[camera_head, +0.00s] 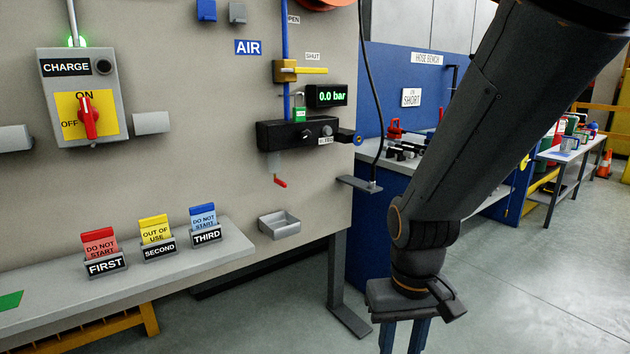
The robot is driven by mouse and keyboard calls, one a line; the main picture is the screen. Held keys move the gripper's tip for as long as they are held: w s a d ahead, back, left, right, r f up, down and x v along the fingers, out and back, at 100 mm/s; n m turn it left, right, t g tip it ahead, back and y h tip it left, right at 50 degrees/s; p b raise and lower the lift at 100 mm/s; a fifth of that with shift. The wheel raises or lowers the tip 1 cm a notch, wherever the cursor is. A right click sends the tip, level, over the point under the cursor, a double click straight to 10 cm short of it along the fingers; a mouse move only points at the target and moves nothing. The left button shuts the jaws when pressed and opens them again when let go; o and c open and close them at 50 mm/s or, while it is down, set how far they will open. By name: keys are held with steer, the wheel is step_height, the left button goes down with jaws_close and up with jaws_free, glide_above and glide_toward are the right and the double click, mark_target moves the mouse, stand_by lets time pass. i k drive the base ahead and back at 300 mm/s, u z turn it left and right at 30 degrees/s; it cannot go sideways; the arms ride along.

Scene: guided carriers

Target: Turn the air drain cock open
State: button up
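The drain cock is most likely the small red lever (280,183) on a thin grey stem under the black air block (285,134), below the AIR sign. The lever slants down to the right, above a small grey drip tray (279,225). The display (326,96) reads 0.0 bar. The yellow supply handle (312,70) lies level, by the SHUT label. A green padlock (299,112) hangs above the block. My gripper (404,342) points down at the bottom edge, right of and well away from the lever. Its blue fingers stand apart with floor between them; their tips are cut off.
A grey shelf (200,262) holds red, yellow and blue tags in holders marked FIRST, SECOND and THIRD. The CHARGE switch box (84,98) is at upper left. A grey bracket (358,184) and black hose (376,110) stand right of the lever. A panel leg (340,285) is below.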

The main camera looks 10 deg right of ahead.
mark_target(280, 182)
steer(key=i, duration=1.05)
steer(key=u, duration=0.5)
